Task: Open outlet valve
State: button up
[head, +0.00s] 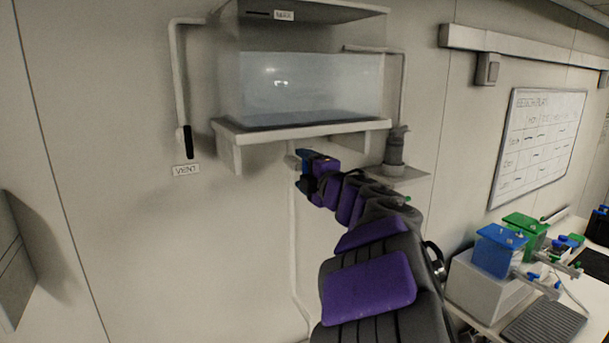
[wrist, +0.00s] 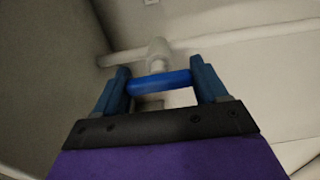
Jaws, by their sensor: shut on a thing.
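The outlet valve's blue handle (wrist: 160,83) lies crosswise between my gripper's two blue fingers in the wrist view. My gripper (wrist: 163,88) is shut on it, a finger at each end. The white valve body (wrist: 158,50) and its pipe (wrist: 122,57) show just behind the handle. In the head view, my gripper (head: 303,165) is under the tank shelf, at the pipe on the wall. There the handle is mostly hidden by the gripper. The tank (head: 310,88) above holds clear liquid.
The wall shelf (head: 229,136) juts out just above my gripper. A vent pipe with a black handle (head: 188,141) hangs at left. A grey cylindrical device (head: 395,150) stands on a small ledge at right. A bench with blue and green equipment (head: 500,250) is at lower right.

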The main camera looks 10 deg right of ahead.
jog(key=shift+f, duration=0.3)
jog(key=o, duration=0.6)
jog(key=shift+o, duration=1.4)
jog(key=shift+r, duration=0.1)
jog(key=shift+o, duration=0.7)
jog(key=shift+s+a+r, duration=0.15)
jog(key=shift+s, duration=0.05)
jog(key=shift+w+a, duration=0.1)
jog(key=shift+a, duration=0.1)
